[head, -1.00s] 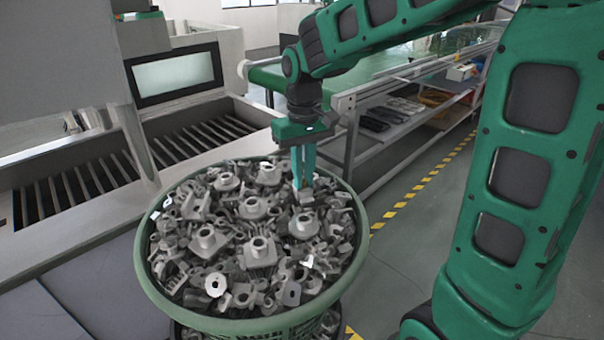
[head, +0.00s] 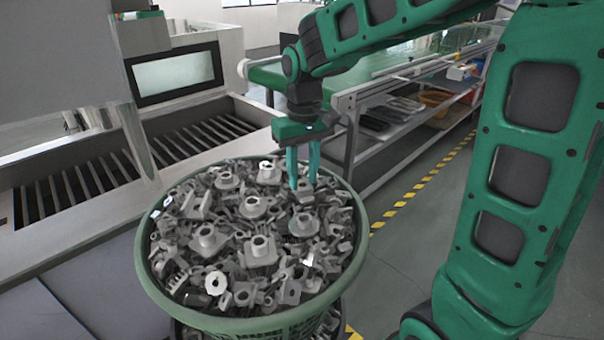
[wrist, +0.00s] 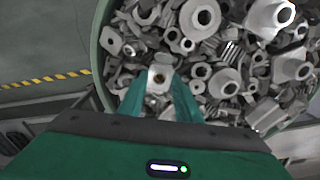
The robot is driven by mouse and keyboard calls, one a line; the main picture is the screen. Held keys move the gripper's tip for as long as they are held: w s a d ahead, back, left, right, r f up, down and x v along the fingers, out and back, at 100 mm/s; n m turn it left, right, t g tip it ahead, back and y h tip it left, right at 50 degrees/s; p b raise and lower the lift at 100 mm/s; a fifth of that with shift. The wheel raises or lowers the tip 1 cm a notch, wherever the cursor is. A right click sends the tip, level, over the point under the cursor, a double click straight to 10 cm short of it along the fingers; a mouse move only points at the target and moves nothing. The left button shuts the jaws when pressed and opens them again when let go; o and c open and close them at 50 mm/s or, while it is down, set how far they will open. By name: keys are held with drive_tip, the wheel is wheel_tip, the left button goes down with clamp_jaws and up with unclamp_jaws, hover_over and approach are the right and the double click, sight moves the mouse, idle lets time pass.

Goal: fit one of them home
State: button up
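Grey metal parts fill a round green basket (head: 350,262) in a loose heap: flanged pieces with a central collar, such as one flanged part (head: 207,239), and smaller brackets and blocks. My gripper (head: 303,186) points down at the heap's far right side, its two teal fingers spread apart. In the wrist view my gripper (wrist: 158,90) has a small light block with a hole (wrist: 160,76) between and just beyond its fingertips. A gap shows between the fingers; whether either one touches the block I cannot tell. The lower parts of the heap are hidden.
Left of the basket stands a steel tank-like unit with a slatted bed (head: 85,185) and a dark-framed screen (head: 178,74). Behind is a green conveyor (head: 350,88) with a shelf holding dark trays below. Yellow-black floor tape (head: 405,205) runs along the clear floor at right.

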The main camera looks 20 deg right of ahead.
wheel_tip(320, 180, up, 11)
drive_tip(key=shift+f, duration=0.15)
idle(0.4)
idle(0.4)
drive_tip(key=s+d+f+m, duration=0.2)
drive_tip(key=s+d+f, duration=0.2)
drive_tip(key=s, duration=0.4)
drive_tip(key=s+d+f+m, duration=0.3)
drive_tip(key=s+d+f, duration=0.1)
drive_tip(key=s+d, duration=0.3)
drive_tip(key=s+d+f+m, duration=0.2)
drive_tip(key=s+d+f, duration=0.2)
drive_tip(key=s, duration=0.7)
drive_tip(key=shift+d+f, duration=0.25)
drive_tip(key=shift+d, duration=1)
